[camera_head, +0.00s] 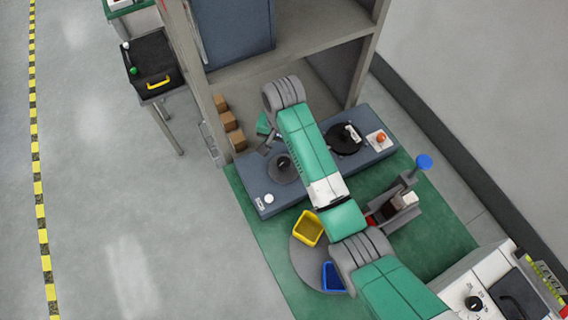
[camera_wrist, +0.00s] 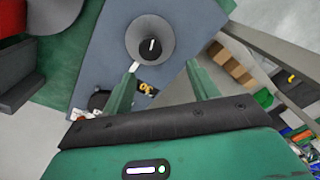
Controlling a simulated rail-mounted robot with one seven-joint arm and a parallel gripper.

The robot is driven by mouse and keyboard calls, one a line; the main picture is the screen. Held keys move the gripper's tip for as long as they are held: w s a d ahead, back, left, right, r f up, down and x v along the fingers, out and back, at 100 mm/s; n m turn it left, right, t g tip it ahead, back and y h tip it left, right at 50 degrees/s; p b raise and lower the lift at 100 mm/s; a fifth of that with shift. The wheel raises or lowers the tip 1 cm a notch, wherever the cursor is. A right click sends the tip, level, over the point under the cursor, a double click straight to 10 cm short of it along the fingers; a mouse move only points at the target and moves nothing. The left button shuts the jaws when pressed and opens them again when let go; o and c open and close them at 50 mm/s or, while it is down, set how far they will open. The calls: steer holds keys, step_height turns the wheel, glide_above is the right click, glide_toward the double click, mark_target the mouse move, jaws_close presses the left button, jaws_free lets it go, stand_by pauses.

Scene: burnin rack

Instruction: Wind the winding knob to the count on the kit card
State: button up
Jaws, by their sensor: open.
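A black knob (camera_wrist: 150,46) with a white pointer line stands on a round grey dial on the blue-grey console; it looks like the winding knob. In the head view the same knob (camera_head: 283,162) is on the console's left part, beside my arm. My gripper (camera_wrist: 162,66) is open and empty. Its two green fingers point toward the knob, one to each side of it in the picture, and the knob lies beyond the fingertips. I cannot tell the height gap. My arm partly hides the gripper and console in the head view. I cannot make out a kit card.
The console (camera_head: 257,181) also carries a black disc (camera_head: 345,138), an orange button (camera_head: 380,138) and a white round part (camera_head: 268,198). Rack posts stand close behind. A yellow bin (camera_head: 307,228) and a blue bin (camera_head: 332,277) are in front. Brown boxes (camera_head: 229,121) sit left.

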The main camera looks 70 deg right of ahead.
mark_target(284, 162)
steer(key=shift+s+d+f, duration=0.1)
steer(key=shift+s+f, duration=0.55)
steer(key=shift+s, duration=0.1)
step_height(284, 162, down, 8)
steer(key=shift+w+r+b, duration=0.15)
steer(key=shift+r+b, duration=0.05)
steer(key=shift+b, duration=0.2)
steer(key=shift+c, duration=0.2)
steer(key=c, duration=0.9)
